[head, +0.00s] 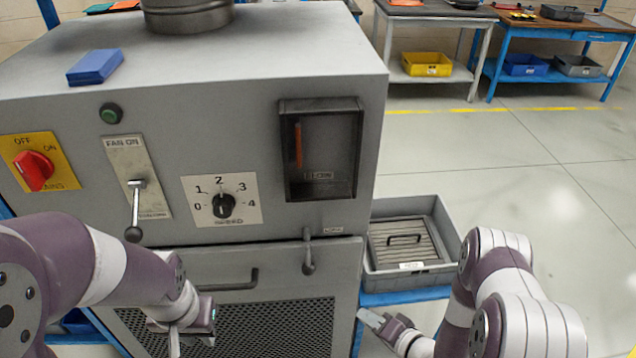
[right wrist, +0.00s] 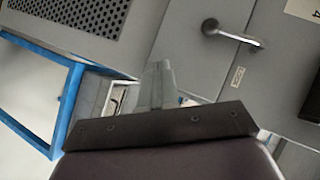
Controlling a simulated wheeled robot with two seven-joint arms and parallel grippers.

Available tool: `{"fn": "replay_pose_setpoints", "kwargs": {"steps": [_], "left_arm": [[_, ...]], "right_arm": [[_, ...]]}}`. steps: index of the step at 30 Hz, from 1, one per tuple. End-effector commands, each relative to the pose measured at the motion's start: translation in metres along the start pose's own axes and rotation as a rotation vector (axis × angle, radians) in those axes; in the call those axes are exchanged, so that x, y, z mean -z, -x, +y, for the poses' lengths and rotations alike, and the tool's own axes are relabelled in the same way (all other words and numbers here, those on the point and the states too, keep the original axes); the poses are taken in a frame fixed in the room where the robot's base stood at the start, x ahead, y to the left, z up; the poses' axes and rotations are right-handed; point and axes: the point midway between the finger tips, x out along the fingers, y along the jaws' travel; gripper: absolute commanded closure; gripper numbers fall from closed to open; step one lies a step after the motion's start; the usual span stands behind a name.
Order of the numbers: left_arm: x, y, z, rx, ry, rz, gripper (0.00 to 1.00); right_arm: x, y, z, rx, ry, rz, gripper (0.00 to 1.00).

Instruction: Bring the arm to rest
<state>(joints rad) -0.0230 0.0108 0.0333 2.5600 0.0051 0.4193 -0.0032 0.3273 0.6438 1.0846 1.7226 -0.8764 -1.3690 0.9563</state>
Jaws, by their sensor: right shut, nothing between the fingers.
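My right gripper (head: 372,318) is low in the head view, right of the machine's lower door and in front of the blue stand. Its fingers (right wrist: 158,88) are shut and empty in the right wrist view. My left gripper (head: 192,322) is in front of the lower mesh door of the grey machine, below its bar handle (head: 232,284). Its fingers are partly hidden by the wrist, so I cannot tell whether they are open. The door latch (head: 308,258) hangs down at the door's top edge; it also shows in the right wrist view (right wrist: 232,34).
The grey machine (head: 250,110) fills the left and middle, with a red switch (head: 34,170), a fan lever (head: 135,212) and a speed knob (head: 223,205). A grey crate (head: 448,225) holding a filter panel (head: 405,243) is close beyond my right gripper. Floor beyond is clear.

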Motion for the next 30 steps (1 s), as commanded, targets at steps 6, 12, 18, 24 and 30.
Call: {"fn": "replay_pose_setpoints", "kwargs": {"steps": [6, 12, 18, 24, 30], "left_arm": [[0.0, 0.0, 0.0, 0.0, 0.0, 0.0, 0.74], [0.0, 0.0, 0.0, 0.0, 0.0, 0.0, 0.74], [0.0, 0.0, 0.0, 0.0, 0.0, 0.0, 0.74], [0.0, 0.0, 0.0, 0.0, 0.0, 0.0, 0.74], [0.0, 0.0, 0.0, 0.0, 0.0, 0.0, 0.74]], "right_arm": [[0.016, 0.083, 0.062, -0.804, 0.424, -0.423, 1.0], [0.004, 0.177, -0.055, -0.995, 0.464, -0.764, 1.0], [0.017, 0.171, -0.121, -0.906, 0.572, -0.631, 1.0], [0.017, 0.17, -0.123, -0.901, 0.582, -0.627, 1.0], [0.017, 0.17, -0.123, -0.901, 0.582, -0.627, 1.0]]}}
